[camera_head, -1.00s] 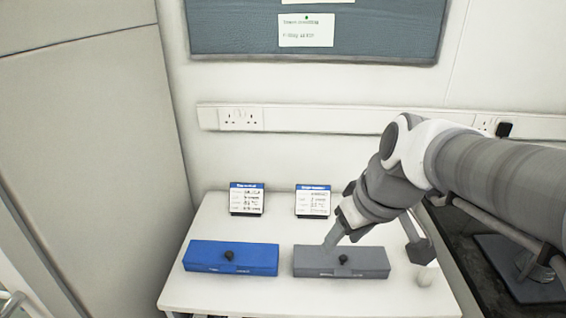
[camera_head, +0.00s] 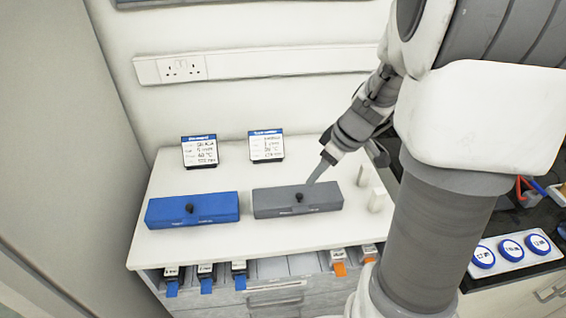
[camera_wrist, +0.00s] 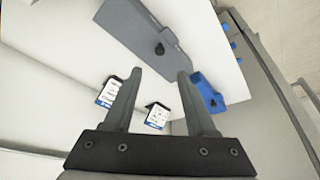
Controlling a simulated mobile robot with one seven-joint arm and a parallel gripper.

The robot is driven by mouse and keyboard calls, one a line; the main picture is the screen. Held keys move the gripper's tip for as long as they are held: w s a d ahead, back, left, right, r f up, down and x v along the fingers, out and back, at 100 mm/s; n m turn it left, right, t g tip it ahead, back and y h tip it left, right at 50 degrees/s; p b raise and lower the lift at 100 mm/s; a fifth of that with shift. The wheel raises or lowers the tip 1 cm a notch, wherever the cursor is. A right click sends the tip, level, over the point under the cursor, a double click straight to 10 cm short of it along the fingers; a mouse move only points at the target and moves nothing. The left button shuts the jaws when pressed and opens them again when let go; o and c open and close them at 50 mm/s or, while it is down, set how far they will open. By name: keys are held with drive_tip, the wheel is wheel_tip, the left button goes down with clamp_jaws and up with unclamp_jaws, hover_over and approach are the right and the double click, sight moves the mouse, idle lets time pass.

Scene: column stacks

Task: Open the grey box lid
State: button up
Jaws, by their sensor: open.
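The grey box (camera_head: 328,199) is long and low and sits on the white table, with its lid on and a black knob (camera_head: 299,197) on top. It also shows in the wrist view (camera_wrist: 130,20), beyond the fingertips, with its knob at its right side. My gripper (camera_head: 318,168) is just above and behind the box in the head view, pointing down and left. In the wrist view my gripper (camera_wrist: 158,78) has its two fingers spread with nothing between them. Whether a fingertip touches the box cannot be told.
A blue box (camera_head: 170,212) with a black knob stands left of the grey box. Two small sign cards (camera_head: 199,152) stand behind. White pieces (camera_head: 376,199) are to the right. The front tabletop is clear.

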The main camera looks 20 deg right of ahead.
sight(300, 195)
drive_tip(key=b+x, duration=0.1)
drive_tip(key=x, duration=1)
drive_tip(key=shift+w, duration=0.1)
drive_tip(key=shift+c, duration=0.4)
clamp_jaws()
drive_tip(key=shift+r, duration=0.1)
idle(0.6)
